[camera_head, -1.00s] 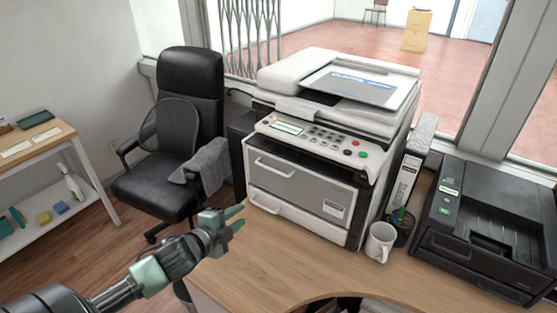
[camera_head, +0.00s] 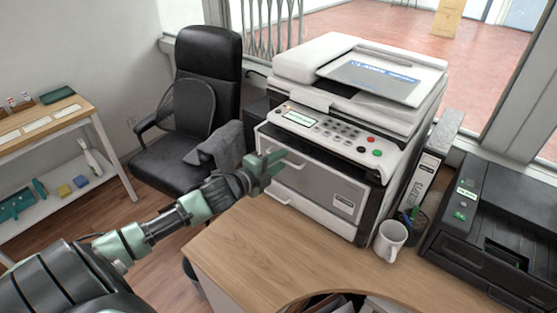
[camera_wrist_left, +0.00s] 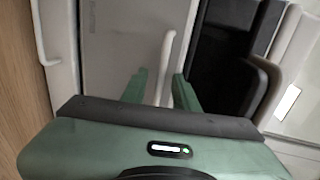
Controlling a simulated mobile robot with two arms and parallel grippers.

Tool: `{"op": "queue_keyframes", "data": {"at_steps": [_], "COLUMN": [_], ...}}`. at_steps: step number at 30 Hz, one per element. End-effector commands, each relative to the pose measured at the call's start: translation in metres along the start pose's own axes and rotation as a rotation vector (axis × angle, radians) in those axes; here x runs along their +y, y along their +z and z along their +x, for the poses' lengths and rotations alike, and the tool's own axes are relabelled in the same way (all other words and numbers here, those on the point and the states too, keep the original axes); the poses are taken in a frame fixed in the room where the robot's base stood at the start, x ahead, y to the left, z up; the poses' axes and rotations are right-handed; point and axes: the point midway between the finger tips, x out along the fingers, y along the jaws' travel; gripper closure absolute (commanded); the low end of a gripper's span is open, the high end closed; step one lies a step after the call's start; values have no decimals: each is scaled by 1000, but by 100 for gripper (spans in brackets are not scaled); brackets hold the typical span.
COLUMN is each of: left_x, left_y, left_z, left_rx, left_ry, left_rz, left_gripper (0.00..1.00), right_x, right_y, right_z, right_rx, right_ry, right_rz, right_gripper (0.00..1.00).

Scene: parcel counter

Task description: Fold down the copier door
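The white and grey copier (camera_head: 345,115) stands on the wooden counter. Its grey front door (camera_head: 318,185) is upright, with a dark gap above it under the control panel. My left gripper (camera_head: 273,162) is in front of the door's upper left, at the white door handle (camera_head: 294,165), which it partly covers. In the left wrist view the two green fingers (camera_wrist_left: 160,88) are apart, with part of the white handle (camera_wrist_left: 165,62) between them. I cannot tell whether they touch it. My right gripper is not in view.
A white mug (camera_head: 390,240) and a pen cup (camera_head: 414,220) stand right of the copier, by a binder (camera_head: 428,165) and a black printer (camera_head: 490,220). A black office chair (camera_head: 195,110) is at the left. The front counter top (camera_head: 245,245) is clear.

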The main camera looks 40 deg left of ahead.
Motion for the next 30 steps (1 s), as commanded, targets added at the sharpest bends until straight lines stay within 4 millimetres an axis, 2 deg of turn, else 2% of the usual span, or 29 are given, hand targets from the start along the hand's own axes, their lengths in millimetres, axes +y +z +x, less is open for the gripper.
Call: {"op": "queue_keyframes", "data": {"at_steps": [7,8,9,11,30], "left_x": [0,0,0,0,1], "left_y": [0,0,0,0,0], "left_z": [1,1,1,1,1], "left_rx": [0,0,0,0,0], "left_ry": [0,0,0,0,2], "left_rz": [0,0,0,0,0], "left_gripper": [71,73,85,100,100], "right_x": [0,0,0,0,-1], "right_y": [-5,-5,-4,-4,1], "right_z": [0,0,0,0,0], "right_rx": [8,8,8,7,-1], "right_ry": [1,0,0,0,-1], "right_rz": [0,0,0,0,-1], "right_gripper": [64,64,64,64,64]}}
